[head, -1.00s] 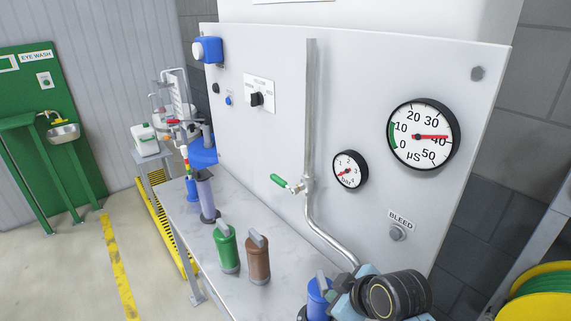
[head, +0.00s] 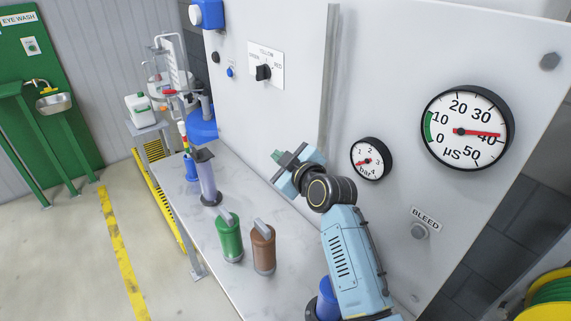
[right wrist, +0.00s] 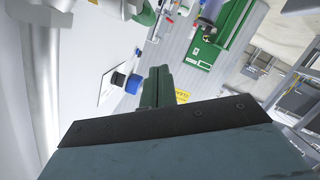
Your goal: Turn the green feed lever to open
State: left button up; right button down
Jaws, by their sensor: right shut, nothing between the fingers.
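My right gripper (head: 278,156) is in front of the white panel (head: 400,60), left of the vertical feed pipe (head: 330,80). A large pale pipe (right wrist: 38,80) runs along the left there. My left gripper is not in view.
A small bar gauge (head: 371,159), a µS gauge (head: 467,128) and a bleed button (head: 419,231) are on the panel, right of my arm. A green canister (head: 229,240) and a brown canister (head: 263,248) stand on the bench (head: 205,245) below.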

jog(key=f, duration=0.1)
jog(key=w+d+f, duration=0.1)
jog(key=f, duration=0.1)
jog(key=shift+w+d+f, duration=0.15)
jog(key=shift+w+d, duration=0.15)
jog(key=shift+d, duration=0.1)
jog(key=shift+w, duration=0.2)
